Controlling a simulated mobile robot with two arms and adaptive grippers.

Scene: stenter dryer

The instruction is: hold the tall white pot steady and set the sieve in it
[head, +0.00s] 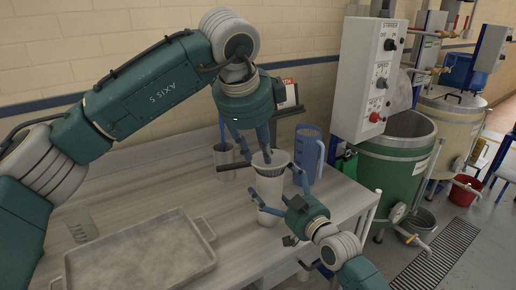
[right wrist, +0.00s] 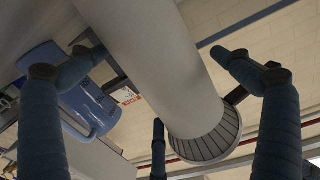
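The tall white pot (head: 270,188) stands upright near the front right of the table. It crosses the middle of the right wrist view (right wrist: 150,60). The sieve (head: 277,158) is at the pot's mouth, its dark handle (head: 234,166) sticking out left; how deep it sits is unclear. A grey ribbed part (right wrist: 207,143) shows at the pot's end in the wrist view. My left gripper (head: 256,155) points down over the sieve; its grip is unclear. My right gripper (head: 283,196) is open, its fingers on either side of the pot with gaps visible in the wrist view.
A metal tray (head: 140,258) and a clear beaker (head: 82,226) are at the left. A control box (head: 368,75) and green vat (head: 395,165) stand right.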

